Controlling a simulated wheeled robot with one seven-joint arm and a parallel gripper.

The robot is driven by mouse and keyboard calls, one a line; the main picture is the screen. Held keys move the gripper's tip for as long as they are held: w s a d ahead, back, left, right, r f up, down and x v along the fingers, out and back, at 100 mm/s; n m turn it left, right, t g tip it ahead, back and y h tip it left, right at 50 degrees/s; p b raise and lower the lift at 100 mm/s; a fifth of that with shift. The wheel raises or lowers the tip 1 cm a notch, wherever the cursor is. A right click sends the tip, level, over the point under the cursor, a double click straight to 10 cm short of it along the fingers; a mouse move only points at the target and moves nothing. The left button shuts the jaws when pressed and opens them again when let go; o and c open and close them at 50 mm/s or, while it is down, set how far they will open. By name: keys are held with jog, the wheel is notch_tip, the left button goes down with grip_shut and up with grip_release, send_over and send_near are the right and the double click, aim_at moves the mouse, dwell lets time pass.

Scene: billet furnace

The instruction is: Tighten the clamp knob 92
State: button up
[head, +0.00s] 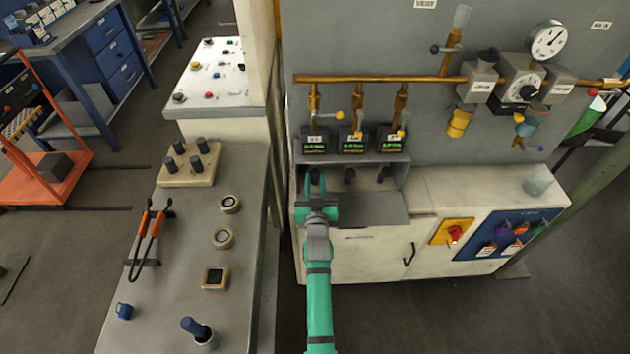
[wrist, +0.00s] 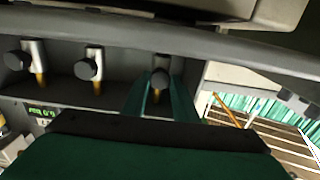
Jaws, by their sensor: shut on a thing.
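Three dark clamp knobs hang in a row in the grey recess (head: 375,208) below three small green displays. My gripper (head: 315,188) reaches into the left end of this recess in the head view and covers the leftmost knob. In the wrist view, the green fingers (wrist: 160,95) are shut on a dark round knob (wrist: 160,79) with a brass stem below it. The other two knobs are free, the middle one (head: 350,176) and the right one (head: 384,174). The number 92 cannot be read on the display labels.
The displays (head: 354,141) and the brass pipe (head: 380,79) with yellow-handled valves are above the recess. A yellow panel with a red switch (head: 454,235) is at the right. A grey bench (head: 180,255) with tools and gauges stands left of my arm.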

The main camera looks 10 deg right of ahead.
jog(key=shift+m, duration=0.3)
jog(key=m, duration=0.3)
jog(key=shift+m, duration=2.7)
jog(key=o, duration=1.1)
jog(key=shift+c, duration=0.2)
jog(key=shift+s, duration=0.1)
jog(key=s, duration=0.3)
jog(key=s+a, duration=0.1)
jog(key=s, duration=0.3)
jog(key=s+a, duration=0.1)
jog(key=s, duration=0.2)
jog(key=shift+s, duration=0.25)
